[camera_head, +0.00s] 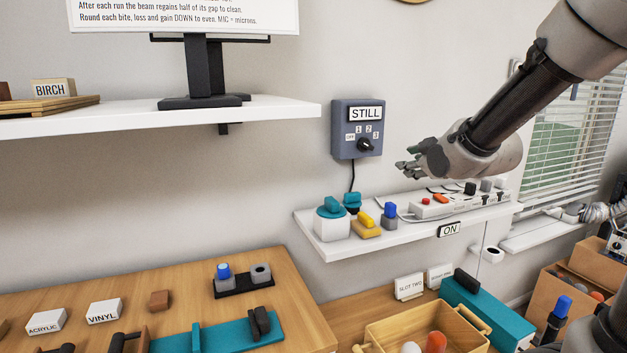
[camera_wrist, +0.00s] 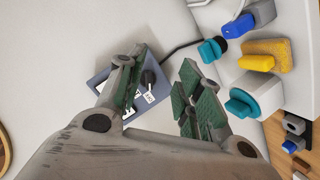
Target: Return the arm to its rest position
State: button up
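My arm (camera_head: 520,105) reaches in from the upper right in the head view. My gripper (camera_head: 404,164) points left, in front of the wall and above the right part of a small white shelf. In the wrist view my gripper (camera_wrist: 165,62) is open, its two green-padded fingers apart with nothing between them. Behind the fingers is a grey-blue switch box (camera_head: 342,128) marked STILL, with a dark dial; it also shows in the wrist view (camera_wrist: 157,96), partly hidden by a finger. In the head view the gripper is right of the box and appears apart from it.
The small shelf (camera_head: 340,247) holds teal-, yellow- and blue-topped items and a power strip (camera_head: 460,202). A wooden table (camera_head: 300,330) with blocks is lower left. A yellow crate (camera_head: 390,330) and a teal box (camera_head: 490,312) are below. A blinded window (camera_head: 570,130) is right.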

jog(key=s+d+f+m+g, duration=0.1)
jog(key=s+d+m+g, duration=0.1)
jog(key=s, duration=0.8)
jog(key=s+d+f+m+g+h, duration=0.1)
jog(key=s+m+g, duration=0.3)
jog(key=s, duration=0.6)
jog(key=s+d+f+m+g+h, duration=0.1)
jog(key=s+d+f+m+g, duration=0.1)
jog(key=s, duration=0.8)
jog(key=d+m+g, duration=0.1)
jog(key=d+m, duration=0.1)
jog(key=m, duration=0.1)
jog(key=shift+s+f, duration=0.2)
jog(key=shift+s, duration=0.15)
jog(key=shift+d, duration=0.1)
